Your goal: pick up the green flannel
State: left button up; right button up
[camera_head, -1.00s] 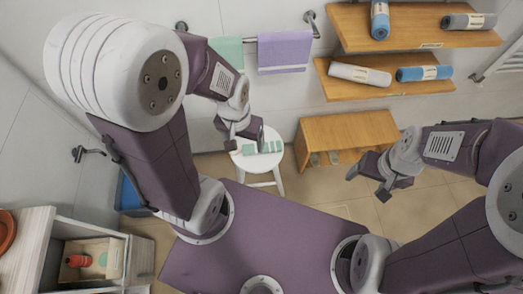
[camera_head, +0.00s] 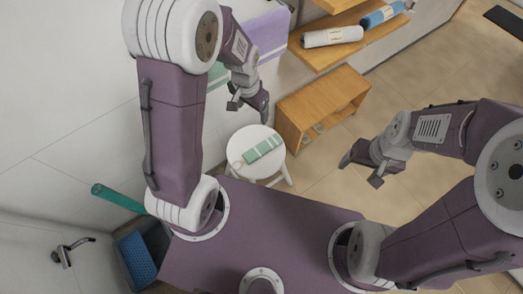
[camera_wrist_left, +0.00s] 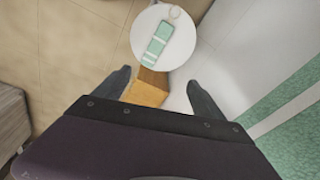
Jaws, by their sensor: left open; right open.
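The green flannel (camera_head: 263,149), a folded cloth with white stripes, lies on top of a round white stool (camera_head: 236,143). It also shows in the left wrist view (camera_wrist_left: 158,42), on the stool top beyond my fingers. My left gripper (camera_head: 249,104) is open and empty, in front of the wall; in the head view it appears just above the stool, apart from the flannel. Its two spread fingers show in the left wrist view (camera_wrist_left: 160,79). My right gripper (camera_head: 361,172) is open and empty, to the right of the stool.
A wooden cabinet (camera_head: 322,97) stands behind the stool. Wooden shelves (camera_head: 338,42) hold rolled towels. A purple towel (camera_head: 266,32) and a green towel (camera_head: 217,76) hang at the wall. A blue basket (camera_head: 138,262) stands at lower left.

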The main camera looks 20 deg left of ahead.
pick_arm(q)
jog(key=w+f+m+b, duration=0.2)
jog(key=w+f+b, duration=0.25)
jog(key=f, duration=0.75)
jog(key=m+g+b, duration=0.1)
jog(key=g+b, duration=0.1)
jog(key=b, duration=0.5)
send_over(262, 148)
notch_tip(262, 148, down, 14)
jog(key=shift+s+a+f+p, duration=0.1)
jog(key=shift+f+p, duration=0.1)
jog(key=shift+p, duration=0.15)
notch_tip(262, 148, down, 9)
jog(key=b, duration=0.3)
jog(key=shift+r, duration=0.1)
jog(key=c, duration=1.5)
jog(key=r, duration=0.1)
jog(key=r+p, duration=0.1)
jog(key=r, duration=0.2)
jog(key=shift+w+d+r+p, duration=0.3)
jog(key=shift+r+p, duration=0.05)
jog(key=shift+r, duration=0.05)
jog(key=w+d+r, duration=0.4)
jog(key=w+d, duration=0.1)
jog(key=w+d+r+p, duration=0.1)
jog(key=w+d+r, duration=0.1)
jog(key=w+d, duration=0.1)
jog(key=shift+r, duration=0.1)
